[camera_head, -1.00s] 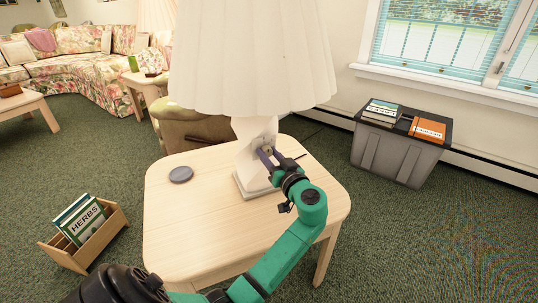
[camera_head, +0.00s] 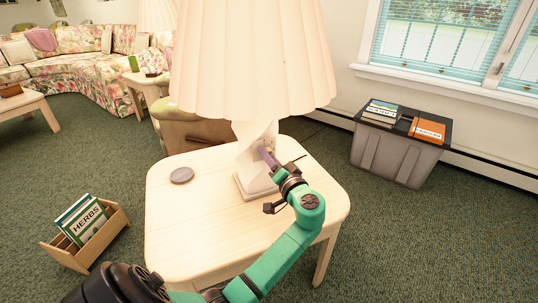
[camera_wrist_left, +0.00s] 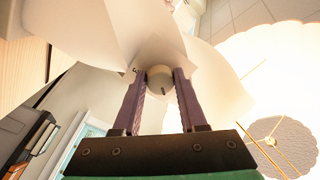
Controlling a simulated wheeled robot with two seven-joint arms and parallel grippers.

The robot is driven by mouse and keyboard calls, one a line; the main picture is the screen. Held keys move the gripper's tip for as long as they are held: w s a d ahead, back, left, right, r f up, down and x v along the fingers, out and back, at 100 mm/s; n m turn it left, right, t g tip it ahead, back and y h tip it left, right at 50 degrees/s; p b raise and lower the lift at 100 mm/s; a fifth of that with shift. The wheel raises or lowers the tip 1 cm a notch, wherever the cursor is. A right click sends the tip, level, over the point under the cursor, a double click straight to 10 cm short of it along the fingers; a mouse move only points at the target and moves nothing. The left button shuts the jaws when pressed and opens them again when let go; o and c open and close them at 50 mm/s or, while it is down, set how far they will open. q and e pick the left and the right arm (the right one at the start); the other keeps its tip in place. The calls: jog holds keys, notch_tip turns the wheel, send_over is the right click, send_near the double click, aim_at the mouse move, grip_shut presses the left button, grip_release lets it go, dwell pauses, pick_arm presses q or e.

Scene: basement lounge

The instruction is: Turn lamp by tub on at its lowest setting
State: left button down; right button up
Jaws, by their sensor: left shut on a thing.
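The white lamp stands upright on a pale wooden side table (camera_head: 200,230), left of the grey lidded tub (camera_head: 395,157). Its pleated shade (camera_head: 255,60) glows a warm cream, so the lamp is lit. Its base (camera_head: 252,183) is white and angular. My left gripper (camera_head: 264,153) reaches the lamp's stem below the shade. In the left wrist view, its two purple-grey fingers are shut on a small round knob (camera_wrist_left: 160,79) on the stem. The lit shade fills the right of that view (camera_wrist_left: 285,80). My right gripper is out of view.
A round grey disc (camera_head: 182,175) lies on the table, left of the lamp. Books (camera_head: 382,112) and an orange box (camera_head: 428,129) lie on the tub. A wooden book holder (camera_head: 105,235) stands on the carpet at left. An armchair (camera_head: 195,132) is behind the table.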

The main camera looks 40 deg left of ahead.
pick_arm(q)
jog(key=shift+m+p, duration=0.5)
jog(key=shift+m, duration=0.9)
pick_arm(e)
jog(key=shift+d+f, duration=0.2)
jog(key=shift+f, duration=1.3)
pick_arm(q)
jog(key=shift+c, duration=2.3)
grip_release()
jog(key=v, duration=1.4)
jog(key=shift+s+d, duration=0.2)
jog(key=shift+d, duration=0.05)
jog(key=shift+f, duration=0.1)
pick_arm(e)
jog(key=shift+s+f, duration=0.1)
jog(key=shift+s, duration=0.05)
